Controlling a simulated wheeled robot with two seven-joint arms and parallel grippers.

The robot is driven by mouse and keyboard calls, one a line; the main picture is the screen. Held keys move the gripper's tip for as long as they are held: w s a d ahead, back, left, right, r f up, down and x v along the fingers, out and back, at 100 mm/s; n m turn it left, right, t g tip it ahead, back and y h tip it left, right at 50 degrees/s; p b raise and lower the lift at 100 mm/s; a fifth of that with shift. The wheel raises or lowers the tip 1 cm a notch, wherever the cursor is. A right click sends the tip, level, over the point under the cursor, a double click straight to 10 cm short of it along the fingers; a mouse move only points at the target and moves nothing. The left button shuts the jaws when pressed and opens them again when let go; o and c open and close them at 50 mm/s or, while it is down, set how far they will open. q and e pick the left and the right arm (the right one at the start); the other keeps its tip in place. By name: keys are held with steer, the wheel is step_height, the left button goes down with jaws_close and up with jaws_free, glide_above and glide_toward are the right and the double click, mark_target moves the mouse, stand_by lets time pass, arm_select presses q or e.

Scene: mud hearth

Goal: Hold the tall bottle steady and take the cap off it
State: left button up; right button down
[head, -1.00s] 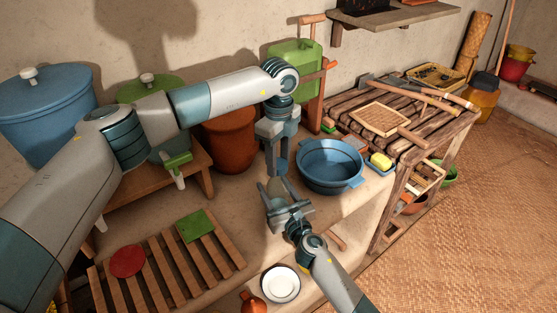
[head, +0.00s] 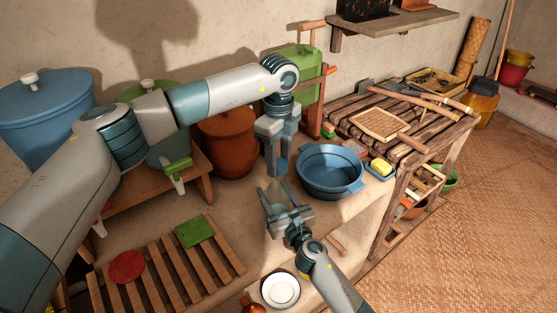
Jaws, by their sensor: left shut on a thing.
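My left gripper (head: 277,172) points straight down above the worktop, left of the blue basin. Its fingers are closed on a slim thing, which I take to be the tall bottle; they hide nearly all of it. I cannot make out a cap. My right gripper (head: 274,189) comes up from the lower right, just below the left fingertips. Its fingers are spread apart, and I see nothing gripped between them.
The blue basin (head: 328,187) stands close to the right of both grippers. A slatted wooden rack (head: 185,290) lies at front left, and a white dish (head: 280,289) is at the front edge. A brown pot (head: 228,150) stands behind.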

mark_target(279, 163)
arm_select(q)
steer(key=shift+r, duration=2)
arm_select(e)
steer(key=c, duration=0.6)
jaws_free()
steer(key=shift+c, duration=0.2)
arm_select(q)
steer(key=shift+r, duration=0.2)
arm_select(e)
steer(key=v, duration=1.2)
